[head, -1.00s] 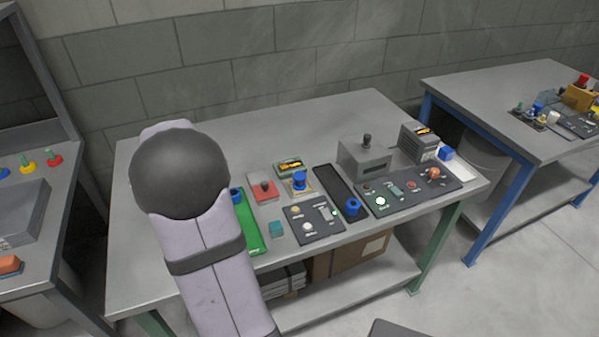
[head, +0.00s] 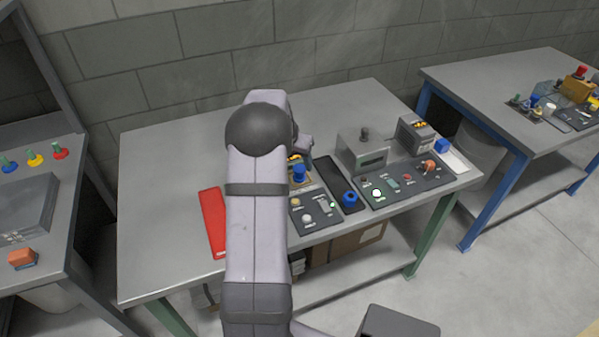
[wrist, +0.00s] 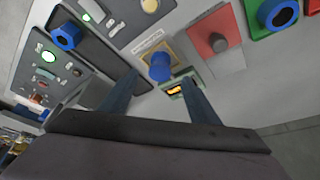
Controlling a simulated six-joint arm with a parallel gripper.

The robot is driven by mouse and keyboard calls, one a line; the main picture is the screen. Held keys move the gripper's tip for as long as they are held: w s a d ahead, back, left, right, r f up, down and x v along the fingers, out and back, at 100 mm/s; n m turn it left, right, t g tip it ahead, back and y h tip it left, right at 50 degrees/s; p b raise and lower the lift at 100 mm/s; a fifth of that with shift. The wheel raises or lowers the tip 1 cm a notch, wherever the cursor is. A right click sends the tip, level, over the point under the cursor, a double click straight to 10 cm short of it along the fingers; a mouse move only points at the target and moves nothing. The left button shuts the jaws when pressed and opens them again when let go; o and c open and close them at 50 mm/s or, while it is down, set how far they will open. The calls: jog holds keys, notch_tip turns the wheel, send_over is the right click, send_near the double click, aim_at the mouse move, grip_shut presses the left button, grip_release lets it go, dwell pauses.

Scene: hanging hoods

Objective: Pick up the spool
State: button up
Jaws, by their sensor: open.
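A blue spool-shaped piece (head: 299,173) sits upright on a small tan square base, near the middle of the bench. In the wrist view the spool-shaped piece (wrist: 160,67) appears between and beyond my fingertips, apart from them. My gripper (wrist: 158,77) is open and empty. In the head view my arm hides most of the gripper. Two other blue round pieces show: one (wrist: 66,36) on a black tray, and one with a dark centre (wrist: 280,14) on a green tray. I cannot tell for certain which is named the spool.
A red block with a dark knob (wrist: 213,45) stands beside the tan base. Control panels (head: 316,212) and a grey box with a knob (head: 362,149) lie to the right. A red tray (head: 212,222) lies left of my arm.

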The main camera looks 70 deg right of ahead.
aim_at(299, 168)
jog(key=shift+p+x, duration=1.15)
jog(key=shift+x, duration=1.5)
jog(key=shift+d, duration=0.15)
jog(key=c, duration=1.3)
jog(key=shift+r, duration=0.2)
